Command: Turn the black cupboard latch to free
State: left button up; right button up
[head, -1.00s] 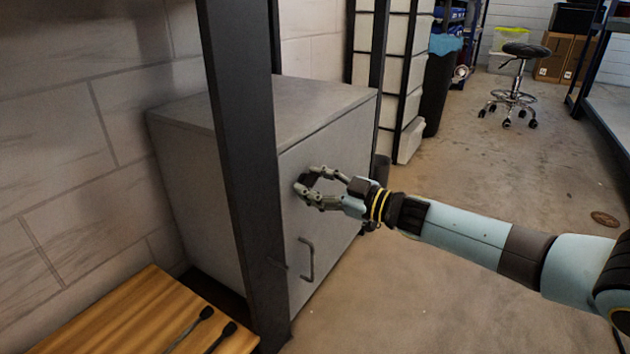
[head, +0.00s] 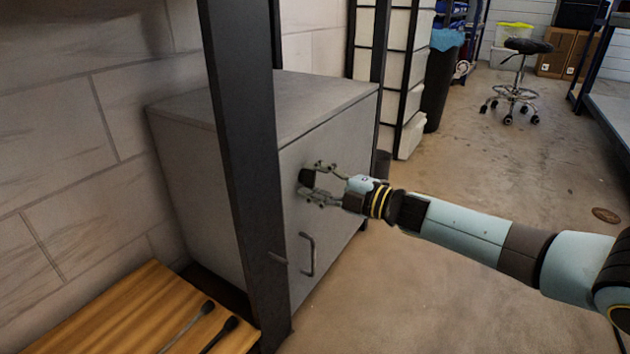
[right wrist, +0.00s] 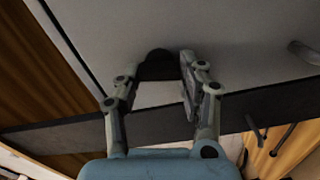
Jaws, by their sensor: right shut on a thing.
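The black cupboard latch (head: 306,177) is a small dark knob on the front door of the grey cupboard (head: 325,140). My right gripper (head: 314,181) has one finger above and one below it and is shut on it. In the right wrist view, the latch (right wrist: 158,64) shows as a dark rounded shape between the two fingertips, against the grey door. The fingers hide part of it, and its exact angle is hard to read. The door looks closed. My left gripper is not in view.
A bar handle (head: 308,254) sits lower on the door. A dark upright post (head: 246,170) stands in front of the cupboard's left part. A wooden surface (head: 130,315) with two dark-headed sticks lies at the lower left. The floor to the right is open, with a stool (head: 516,85) far off.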

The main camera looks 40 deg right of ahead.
jog(key=shift+f+n, duration=0.15)
jog(key=shift+n, duration=0.65)
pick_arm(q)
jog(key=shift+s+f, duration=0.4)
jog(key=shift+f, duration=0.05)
pick_arm(e)
jog(key=shift+n, duration=0.3)
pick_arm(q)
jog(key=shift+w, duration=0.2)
pick_arm(e)
jog(key=o, duration=1.2)
jog(key=shift+c, duration=0.2)
jog(key=v, duration=1.2)
